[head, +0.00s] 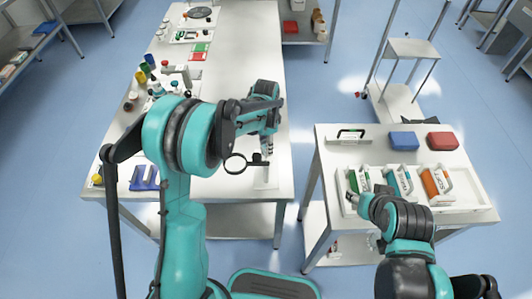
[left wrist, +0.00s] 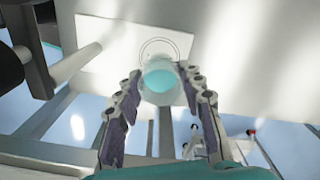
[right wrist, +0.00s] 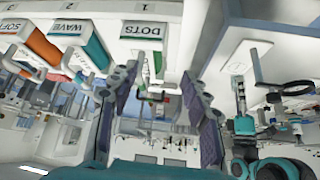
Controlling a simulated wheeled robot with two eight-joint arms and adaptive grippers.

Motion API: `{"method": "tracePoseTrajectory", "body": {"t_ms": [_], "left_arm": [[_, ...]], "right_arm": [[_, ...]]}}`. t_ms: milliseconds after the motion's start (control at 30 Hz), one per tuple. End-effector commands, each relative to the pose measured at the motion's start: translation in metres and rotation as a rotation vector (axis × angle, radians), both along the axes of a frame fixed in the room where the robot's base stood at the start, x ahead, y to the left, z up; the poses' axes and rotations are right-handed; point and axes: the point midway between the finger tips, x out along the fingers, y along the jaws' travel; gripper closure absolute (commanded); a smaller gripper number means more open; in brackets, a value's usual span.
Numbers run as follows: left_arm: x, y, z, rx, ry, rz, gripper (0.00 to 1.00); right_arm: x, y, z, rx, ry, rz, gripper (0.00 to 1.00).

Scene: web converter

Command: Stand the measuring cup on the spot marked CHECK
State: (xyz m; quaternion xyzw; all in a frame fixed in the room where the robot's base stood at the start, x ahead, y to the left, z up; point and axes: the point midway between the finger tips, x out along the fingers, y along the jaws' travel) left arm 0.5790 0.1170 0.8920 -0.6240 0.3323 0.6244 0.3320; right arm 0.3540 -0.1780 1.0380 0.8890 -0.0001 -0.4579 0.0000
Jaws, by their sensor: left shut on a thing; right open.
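My left gripper (head: 266,150) is over the near right corner of the long white table (head: 235,90). In the left wrist view its fingers (left wrist: 161,90) are shut on a clear cup with a teal inside (left wrist: 160,82), the measuring cup. Behind the cup is a white plate (left wrist: 115,35) with a circle marked on it. The plate also shows in the head view (head: 267,183). No word CHECK is readable, and I cannot tell if the cup touches the plate. My right gripper (right wrist: 160,100) is open and empty near the boxes on the right table.
A black ring (head: 236,164) on a stand is close beside my left gripper. The right table (head: 330,150) bears a white tray (head: 470,197) with green, teal and orange labelled boxes. Bottles and jars (head: 150,80) crowd the long table's left side.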

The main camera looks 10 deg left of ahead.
Motion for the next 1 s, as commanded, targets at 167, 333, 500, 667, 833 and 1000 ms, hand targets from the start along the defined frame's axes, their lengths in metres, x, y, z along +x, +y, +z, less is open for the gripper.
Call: {"method": "tracePoseTrajectory", "body": {"t_ms": [167, 333, 500, 667, 833, 1000], "left_arm": [[0.000, 0.000, -0.024, 0.000, 0.000, 0.000, 0.90], [0.000, 0.000, -0.037, 0.000, 0.000, 0.000, 0.90], [0.000, 0.000, -0.036, 0.000, 0.000, 0.000, 0.90], [0.000, 0.000, -0.040, 0.000, 0.000, 0.000, 0.57], [0.000, 0.000, -0.039, 0.000, 0.000, 0.000, 0.41], [0.000, 0.000, -0.038, 0.000, 0.000, 0.000, 0.41]], "right_arm": [[0.000, 0.000, -0.009, 0.000, 0.000, 0.000, 0.53], [0.000, 0.000, -0.013, 0.000, 0.000, 0.000, 0.53], [0.000, 0.000, -0.012, 0.000, 0.000, 0.000, 0.53], [0.000, 0.000, -0.015, 0.000, 0.000, 0.000, 0.53], [0.000, 0.000, -0.014, 0.000, 0.000, 0.000, 0.53], [0.000, 0.000, -0.014, 0.000, 0.000, 0.000, 0.53]]}}
